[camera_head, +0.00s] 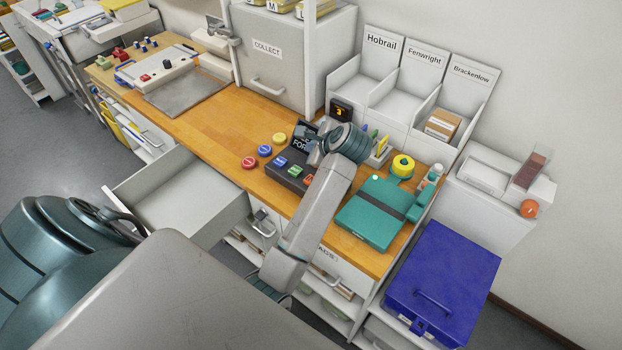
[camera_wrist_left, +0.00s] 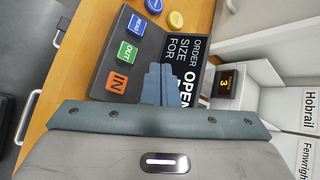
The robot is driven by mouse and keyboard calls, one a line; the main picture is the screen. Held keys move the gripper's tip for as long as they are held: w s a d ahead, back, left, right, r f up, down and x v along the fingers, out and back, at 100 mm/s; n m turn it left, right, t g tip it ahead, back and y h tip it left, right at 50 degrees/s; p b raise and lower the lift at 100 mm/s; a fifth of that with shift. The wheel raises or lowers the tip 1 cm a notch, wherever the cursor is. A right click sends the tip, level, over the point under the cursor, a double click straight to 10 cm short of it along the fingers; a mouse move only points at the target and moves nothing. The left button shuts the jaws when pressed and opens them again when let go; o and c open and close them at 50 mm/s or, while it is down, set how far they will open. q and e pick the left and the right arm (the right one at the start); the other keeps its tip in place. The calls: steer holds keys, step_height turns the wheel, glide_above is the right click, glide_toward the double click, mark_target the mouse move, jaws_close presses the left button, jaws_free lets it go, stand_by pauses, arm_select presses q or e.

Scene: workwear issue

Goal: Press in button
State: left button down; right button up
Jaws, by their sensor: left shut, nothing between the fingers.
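A dark sloped button panel (camera_head: 290,166) stands on the wooden counter. It carries a blue button (camera_wrist_left: 137,25), a green OUT button (camera_wrist_left: 128,52) and an orange IN button (camera_wrist_left: 117,83). In the head view the orange button (camera_head: 308,180) is at the panel's near right end, partly beside my arm. My left gripper (camera_head: 316,152) is over the panel's back side. In the left wrist view its closed fingers (camera_wrist_left: 163,85) appear to the right of the IN button, overlapping the black screen (camera_wrist_left: 185,55). Contact is not visible. My right gripper is not in view.
Red (camera_head: 249,162), blue (camera_head: 265,150) and yellow (camera_head: 279,138) round buttons sit left of the panel. A small display (camera_head: 341,110) reads 3. An open drawer (camera_head: 180,195) juts out at the front left.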

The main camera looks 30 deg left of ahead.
arm_select(q)
steer(key=shift+s+d+f+h, duration=0.1)
steer(key=shift+d+f+h, duration=0.15)
steer(key=shift+d+h, duration=0.05)
step_height(320, 180, down, 8)
steer(key=b, duration=0.4)
steer(key=shift+f+b, duration=0.45)
steer(key=shift+b, duration=0.35)
steer(key=shift+r, duration=0.1)
stand_by(0.9)
stand_by(0.5)
